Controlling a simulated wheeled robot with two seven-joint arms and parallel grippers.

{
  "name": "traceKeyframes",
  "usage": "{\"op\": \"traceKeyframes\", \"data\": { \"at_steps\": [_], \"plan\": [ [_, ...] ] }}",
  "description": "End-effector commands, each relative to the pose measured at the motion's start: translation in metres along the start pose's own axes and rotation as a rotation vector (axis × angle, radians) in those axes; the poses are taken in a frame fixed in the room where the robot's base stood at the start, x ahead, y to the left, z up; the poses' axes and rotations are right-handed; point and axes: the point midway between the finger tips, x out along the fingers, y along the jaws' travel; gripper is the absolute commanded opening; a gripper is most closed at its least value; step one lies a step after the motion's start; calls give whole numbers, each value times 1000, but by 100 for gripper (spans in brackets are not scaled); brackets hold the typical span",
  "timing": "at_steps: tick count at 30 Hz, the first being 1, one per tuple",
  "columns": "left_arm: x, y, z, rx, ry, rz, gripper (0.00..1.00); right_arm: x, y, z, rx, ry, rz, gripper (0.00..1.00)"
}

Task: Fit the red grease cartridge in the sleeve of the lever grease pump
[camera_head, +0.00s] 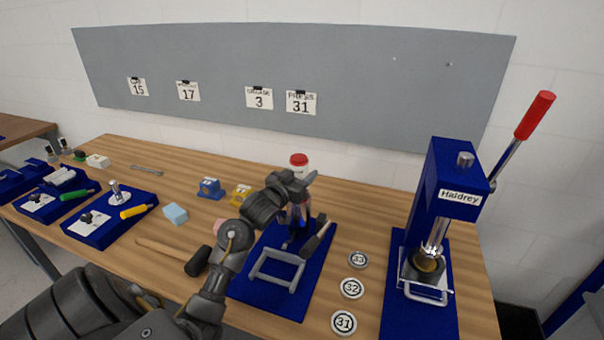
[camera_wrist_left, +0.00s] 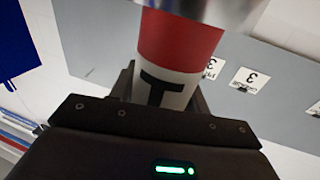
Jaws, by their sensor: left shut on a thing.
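The red grease cartridge (camera_wrist_left: 180,60), a cylinder with a red band and a white part bearing a black mark, is held between the fingers of my left gripper (camera_wrist_left: 165,92). Its red part meets a shiny metal cylinder (camera_wrist_left: 205,8) at the top of the left wrist view; I cannot tell whether it is inside it. In the head view my left gripper (camera_head: 307,181) is over a device with a blue base (camera_head: 262,296) and grey frame, seemingly the pump. The arm partly hides the device. A red-topped white cylinder (camera_head: 299,166) shows just behind the gripper. My right gripper is not in view.
A blue press (camera_head: 455,190) with a red-tipped lever stands at right. Several numbered discs (camera_head: 352,288) lie between it and the blue base. A black-headed mallet (camera_head: 197,261), a light-blue block (camera_head: 175,214) and blue and yellow small items lie left of it. A grey board stands behind.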

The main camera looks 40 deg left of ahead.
Motion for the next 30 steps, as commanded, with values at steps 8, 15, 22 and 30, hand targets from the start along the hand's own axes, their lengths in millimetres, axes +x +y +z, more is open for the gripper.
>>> {"op": "traceKeyframes", "data": {
  "at_steps": [8, 15, 22, 30],
  "plan": [
    [0, 0, 5, 0, 3, 0, 9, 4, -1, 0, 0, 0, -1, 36],
    [0, 0, 10, 0, 2, 0, 9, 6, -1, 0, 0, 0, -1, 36],
    [0, 0, 14, 1, 2, 0, 9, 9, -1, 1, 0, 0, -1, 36],
    [0, 0, 19, 1, 2, 0, 9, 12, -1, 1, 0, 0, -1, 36]
  ]
}}
